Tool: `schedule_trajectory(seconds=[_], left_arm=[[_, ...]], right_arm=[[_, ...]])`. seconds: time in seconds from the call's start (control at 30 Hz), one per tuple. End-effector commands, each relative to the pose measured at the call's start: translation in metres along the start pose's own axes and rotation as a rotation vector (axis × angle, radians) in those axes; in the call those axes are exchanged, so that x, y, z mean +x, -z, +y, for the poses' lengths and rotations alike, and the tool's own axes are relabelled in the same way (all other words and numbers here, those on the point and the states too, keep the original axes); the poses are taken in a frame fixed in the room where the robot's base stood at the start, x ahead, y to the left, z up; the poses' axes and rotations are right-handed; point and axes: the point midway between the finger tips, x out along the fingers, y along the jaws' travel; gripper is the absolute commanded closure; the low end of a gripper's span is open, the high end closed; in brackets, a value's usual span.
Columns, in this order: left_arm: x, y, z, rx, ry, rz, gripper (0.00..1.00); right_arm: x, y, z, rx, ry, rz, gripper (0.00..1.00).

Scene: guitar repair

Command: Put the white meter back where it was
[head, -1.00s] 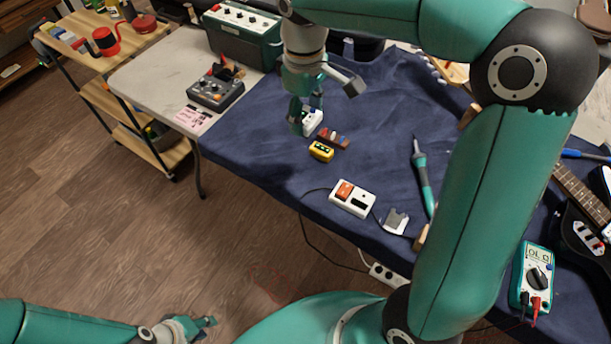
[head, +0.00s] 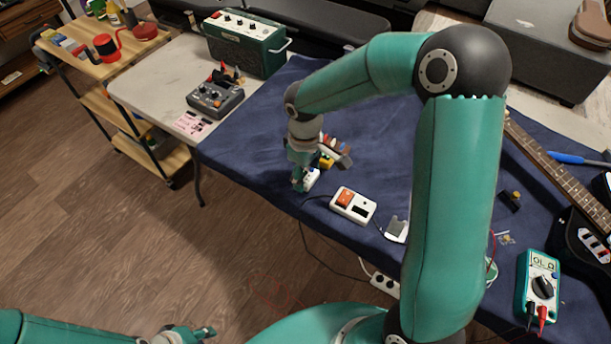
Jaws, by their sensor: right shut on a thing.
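The white meter (head: 312,178) is a small white block, partly covered by the fingers of my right gripper (head: 304,184). That gripper points down and is shut on it, at the front edge of the blue cloth, left of a white box with an orange switch. I cannot tell whether the meter touches the cloth. My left gripper (head: 203,333) is at the bottom, over the floor and away from the table; its fingers are too small to read.
A yellow block (head: 326,162) and a brown piece (head: 337,144) lie just behind my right gripper. The white switch box (head: 353,205) stands to its right. A teal multimeter (head: 539,286) and a guitar (head: 560,172) lie at right. The blue cloth (head: 376,130) has bare room behind.

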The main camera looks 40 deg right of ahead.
Motion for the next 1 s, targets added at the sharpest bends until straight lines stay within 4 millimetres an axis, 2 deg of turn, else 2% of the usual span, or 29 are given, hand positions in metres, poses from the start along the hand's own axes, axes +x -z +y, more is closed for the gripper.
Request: schedule_trajectory(seconds=[0.1, 0.47, 0.5, 0.6, 1.0], left_arm=[[0.0007, 0.0000, -0.0002, 0.000, 0.000, 0.000, 0.69], [0.0043, 0.0000, -0.0016, 0.000, 0.000, 0.000, 0.69], [0.0027, 0.0000, -0.0009, 0.000, 0.000, 0.000, 0.69], [0.0025, 0.0000, -0.0009, 0.000, 0.000, 0.000, 0.69], [-0.0004, 0.0000, 0.0002, 0.000, 0.000, 0.000, 0.69]], right_arm=[[0.0109, 0.0000, -0.0005, 0.001, 0.001, 0.000, 0.84], [0.0152, 0.0001, -0.0001, 0.001, 0.001, 0.001, 0.84], [0.0134, 0.0000, -0.0001, 0.001, 0.001, 0.001, 0.34], [0.0133, -0.0001, -0.0001, 0.001, 0.001, 0.000, 0.17], [0.0100, -0.0003, 0.0001, 0.002, 0.001, 0.000, 0.15]])
